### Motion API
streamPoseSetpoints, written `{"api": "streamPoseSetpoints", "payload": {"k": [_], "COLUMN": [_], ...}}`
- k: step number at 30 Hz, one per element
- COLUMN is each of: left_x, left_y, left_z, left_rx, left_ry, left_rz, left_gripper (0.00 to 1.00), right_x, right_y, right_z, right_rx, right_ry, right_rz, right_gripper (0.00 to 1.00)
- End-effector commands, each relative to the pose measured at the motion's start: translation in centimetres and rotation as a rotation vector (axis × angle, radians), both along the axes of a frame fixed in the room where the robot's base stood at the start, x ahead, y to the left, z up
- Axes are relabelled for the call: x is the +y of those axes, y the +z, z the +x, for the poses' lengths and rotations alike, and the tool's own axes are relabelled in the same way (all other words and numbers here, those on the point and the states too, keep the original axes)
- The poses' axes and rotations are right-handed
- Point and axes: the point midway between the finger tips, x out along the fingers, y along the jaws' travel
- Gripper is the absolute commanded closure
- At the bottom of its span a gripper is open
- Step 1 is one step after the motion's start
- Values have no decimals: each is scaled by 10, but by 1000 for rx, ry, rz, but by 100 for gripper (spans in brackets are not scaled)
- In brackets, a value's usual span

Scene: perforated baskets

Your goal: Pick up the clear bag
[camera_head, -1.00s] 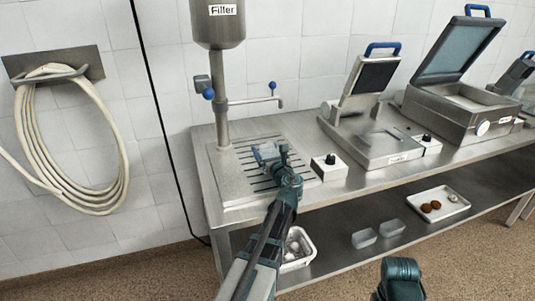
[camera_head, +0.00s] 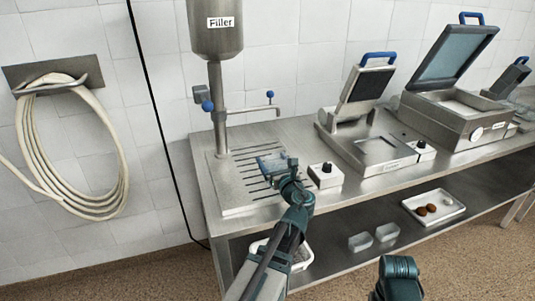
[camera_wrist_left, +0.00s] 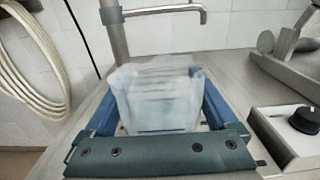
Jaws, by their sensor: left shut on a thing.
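The clear bag (camera_wrist_left: 160,95) is a pale, see-through pouch, standing between the two blue fingers of my left gripper (camera_wrist_left: 160,105) in the left wrist view. The gripper is shut on it. In the head view, the left gripper (camera_head: 276,166) and the bag (camera_head: 268,161) appear over the slotted drain plate under the filler. I cannot tell whether the bag touches the plate. The gripper hides part of it.
The filler (camera_head: 217,28) and its pipe stand behind the drain plate (camera_head: 238,190). A control box with a black knob (camera_head: 326,175) stands close to the right, beside a sealing machine (camera_head: 375,150). Two clear containers (camera_head: 361,241) and a white tray (camera_head: 434,206) sit on the lower shelf.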

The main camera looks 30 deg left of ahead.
Motion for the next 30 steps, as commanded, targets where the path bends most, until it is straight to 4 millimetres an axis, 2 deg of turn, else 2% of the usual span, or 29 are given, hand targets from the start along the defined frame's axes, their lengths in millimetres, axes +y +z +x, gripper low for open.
{"api": "streamPoseSetpoints", "payload": {"k": [1,6,12,23,26,30], "left_x": [-12,-38,-56,-62,-62,-62], "left_y": [3,6,7,12,21,42], "left_z": [-12,-34,-48,-52,-52,-52], "left_rx": [0,0,0,-1,0,0], "left_ry": [-4,-4,-1,0,0,0], "left_rz": [0,0,0,1,0,0], "left_gripper": [82,82,82,82,82,82], "right_x": [0,0,0,0,0,0], "right_y": [3,6,7,11,20,42], "right_z": [0,0,0,0,0,0], "right_rx": [0,0,0,0,0,0], "right_ry": [0,0,0,0,0,0], "right_rz": [0,0,0,0,0,0], "right_gripper": [100,100,100,100,100,100]}}
